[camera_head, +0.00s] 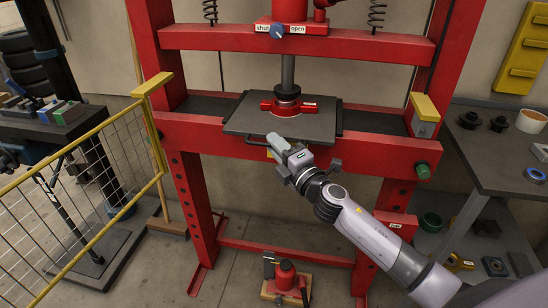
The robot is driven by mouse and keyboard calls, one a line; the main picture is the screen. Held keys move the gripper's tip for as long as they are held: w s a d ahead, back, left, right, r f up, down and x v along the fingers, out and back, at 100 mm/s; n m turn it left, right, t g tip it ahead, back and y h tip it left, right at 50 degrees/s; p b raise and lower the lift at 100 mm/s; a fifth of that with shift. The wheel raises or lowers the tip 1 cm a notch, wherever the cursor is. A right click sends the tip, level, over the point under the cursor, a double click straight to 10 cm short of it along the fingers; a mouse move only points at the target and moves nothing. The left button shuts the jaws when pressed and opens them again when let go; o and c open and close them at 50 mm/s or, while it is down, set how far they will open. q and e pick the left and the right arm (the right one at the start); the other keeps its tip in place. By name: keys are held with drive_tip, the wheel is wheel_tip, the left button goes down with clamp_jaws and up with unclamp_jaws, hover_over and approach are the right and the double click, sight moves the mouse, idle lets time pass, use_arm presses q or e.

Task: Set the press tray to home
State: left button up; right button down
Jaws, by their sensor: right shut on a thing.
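The press tray (245,121) is a dark grey flat plate on the bed of the red press frame (358,134), under the press ram (288,72). A red fixture (268,105) with a round middle sits on the tray, right below the ram. A thin dark handle bar (253,142) runs along the tray's front edge. My right gripper (276,146) reaches in from the lower right and is shut at this front handle; its fingers hide the part they hold. My left gripper is not in view.
A blue knob (277,32) sits between "shut" and "open" labels on the upper crossbeam. A yellow mesh fence (90,215) stands at left. A grey bench (490,165) with small parts is at right. A red jack (286,277) stands on the floor below.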

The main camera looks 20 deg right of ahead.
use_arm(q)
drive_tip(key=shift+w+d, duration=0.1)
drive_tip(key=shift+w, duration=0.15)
use_arm(e)
drive_tip(key=shift+w+d+r, duration=0.5)
drive_tip(key=shift+w, duration=0.1)
drive_tip(key=c, duration=1.3)
unclamp_jaws()
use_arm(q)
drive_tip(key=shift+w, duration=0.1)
use_arm(e)
drive_tip(key=shift+o, duration=0.2)
drive_tip(key=shift+f, duration=0.2)
drive_tip(key=shift+f, duration=0.1)
